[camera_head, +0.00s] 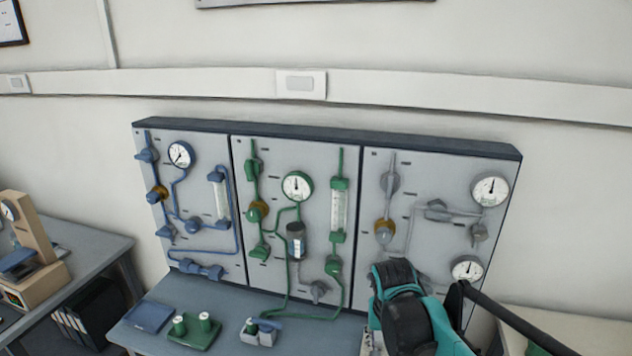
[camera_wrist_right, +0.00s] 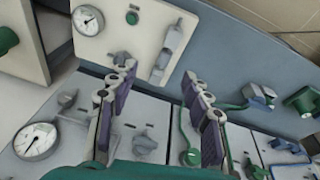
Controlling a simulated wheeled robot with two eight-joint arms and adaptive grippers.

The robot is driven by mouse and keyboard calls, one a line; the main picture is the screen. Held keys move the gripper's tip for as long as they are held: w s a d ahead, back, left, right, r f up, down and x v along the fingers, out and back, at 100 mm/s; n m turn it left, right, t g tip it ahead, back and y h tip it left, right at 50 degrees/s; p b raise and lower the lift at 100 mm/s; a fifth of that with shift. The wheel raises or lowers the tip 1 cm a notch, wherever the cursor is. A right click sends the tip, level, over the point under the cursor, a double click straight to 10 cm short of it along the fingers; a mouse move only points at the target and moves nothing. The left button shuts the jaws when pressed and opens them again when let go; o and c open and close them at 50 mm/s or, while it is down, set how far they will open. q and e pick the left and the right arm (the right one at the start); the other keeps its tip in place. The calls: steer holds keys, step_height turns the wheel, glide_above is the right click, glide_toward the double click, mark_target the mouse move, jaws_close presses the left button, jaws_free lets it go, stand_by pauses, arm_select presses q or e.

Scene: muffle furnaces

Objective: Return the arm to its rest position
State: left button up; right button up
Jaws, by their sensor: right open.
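My right arm (camera_head: 412,312), teal and black, comes in at the lower right of the head view, in front of the right grey section of the gas panel (camera_head: 350,215). Its fingers are hidden there behind the arm. In the right wrist view my right gripper (camera_wrist_right: 160,95) has its two fingers spread apart. Nothing is held between them. Beyond the fingers are grey panel surfaces with fittings, and how far off they are I cannot tell. My left gripper is in neither view.
The panel carries blue, green and grey piping with round gauges (camera_head: 297,186). Below it a blue-grey bench (camera_head: 225,310) holds a green block (camera_head: 195,330) and a small valve piece (camera_head: 258,332). A wooden-coloured device (camera_head: 32,245) stands on the left table.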

steer(key=s+d+n+t+y, duration=0.1)
steer(key=s+t, duration=0.4)
steer(key=s, duration=0.9)
steer(key=shift+s+d+f+n, duration=0.2)
steer(key=shift+d+f+n, duration=0.1)
steer(key=shift+f, duration=0.15)
